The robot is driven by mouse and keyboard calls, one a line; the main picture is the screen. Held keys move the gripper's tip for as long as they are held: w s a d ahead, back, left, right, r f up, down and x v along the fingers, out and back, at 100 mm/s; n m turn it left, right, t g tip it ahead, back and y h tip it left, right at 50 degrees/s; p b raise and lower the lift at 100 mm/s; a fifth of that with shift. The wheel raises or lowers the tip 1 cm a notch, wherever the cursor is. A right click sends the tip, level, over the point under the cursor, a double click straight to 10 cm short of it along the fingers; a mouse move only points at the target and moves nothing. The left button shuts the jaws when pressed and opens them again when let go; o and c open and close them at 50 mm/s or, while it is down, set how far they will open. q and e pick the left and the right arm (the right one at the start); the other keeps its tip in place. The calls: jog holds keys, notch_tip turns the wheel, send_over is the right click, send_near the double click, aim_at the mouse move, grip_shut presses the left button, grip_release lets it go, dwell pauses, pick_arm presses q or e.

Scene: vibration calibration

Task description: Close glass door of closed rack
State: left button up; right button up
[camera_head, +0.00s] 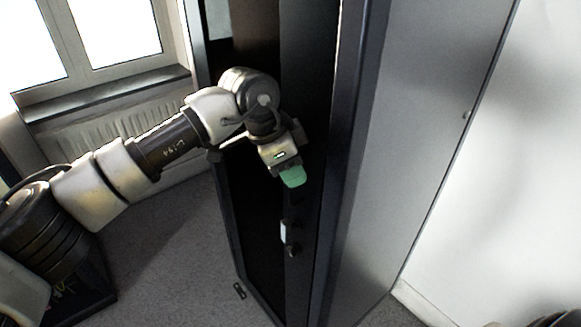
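The tall rack (425,130) stands in the middle, with a grey side panel and a dark front frame. Its dark glass door (255,235) shows on the front, left of the frame; a small handle or lock part (291,238) sits low on the dark front. How far the door stands from the frame is hard to tell. My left arm reaches in from the left across the front. My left gripper (293,176), with green fingertips, is at the dark front, above the handle part. Contact and the gap between its fingers cannot be made out. My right gripper is out of view.
A window (115,30) and a white radiator (110,135) are at the back left. Grey carpet (175,260) is free in front of the rack. A white wall (510,170) stands right of the rack.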

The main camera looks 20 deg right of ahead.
pick_arm(q)
jog(key=shift+r, duration=0.1)
jog(key=b+v, duration=0.3)
jog(key=v, duration=0.7)
jog(key=shift+r, duration=0.3)
jog(key=shift+a, duration=0.1)
